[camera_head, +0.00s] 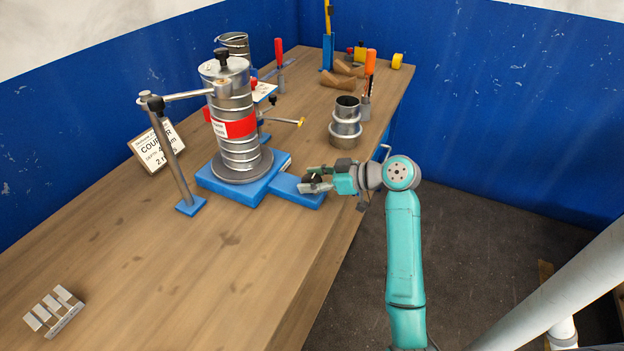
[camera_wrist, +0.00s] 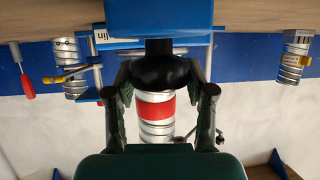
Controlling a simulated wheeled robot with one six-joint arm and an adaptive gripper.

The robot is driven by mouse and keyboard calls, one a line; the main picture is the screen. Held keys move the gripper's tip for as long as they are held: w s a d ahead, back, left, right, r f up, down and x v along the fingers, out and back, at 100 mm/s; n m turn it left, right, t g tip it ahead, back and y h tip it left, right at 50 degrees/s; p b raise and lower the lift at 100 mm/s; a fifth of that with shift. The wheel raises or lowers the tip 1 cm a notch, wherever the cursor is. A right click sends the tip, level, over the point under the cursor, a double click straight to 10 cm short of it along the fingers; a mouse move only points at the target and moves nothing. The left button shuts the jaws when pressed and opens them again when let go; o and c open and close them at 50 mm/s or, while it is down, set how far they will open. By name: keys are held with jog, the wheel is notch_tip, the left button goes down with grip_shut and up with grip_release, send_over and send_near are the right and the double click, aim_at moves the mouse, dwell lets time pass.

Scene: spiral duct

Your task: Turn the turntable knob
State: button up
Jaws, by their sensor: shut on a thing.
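The spiral duct (camera_head: 230,110), a grey ribbed cylinder with a red band, stands upright on a round grey turntable (camera_head: 240,168) over a blue base (camera_head: 235,190). A lower blue block (camera_head: 298,191) extends from the base toward my arm. My gripper (camera_head: 316,181) is at this block's end. In the wrist view, the black turntable knob (camera_wrist: 168,72) sits between my two fingers, which are shut on it from both sides. The duct also shows in the wrist view (camera_wrist: 156,112), beyond the knob. In the head view my fingers mostly cover the knob.
A post with a clamp arm (camera_head: 174,150) stands left of the duct, near a sign (camera_head: 157,147). A short metal duct piece (camera_head: 346,122) stands behind my gripper. Tools line the table's back. Metal blocks (camera_head: 54,311) lie at front left. The front table is mostly clear.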

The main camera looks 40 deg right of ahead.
dwell(0.3)
jog(key=o, duration=1.2)
jog(key=shift+f, duration=0.1)
jog(key=v, duration=1.2)
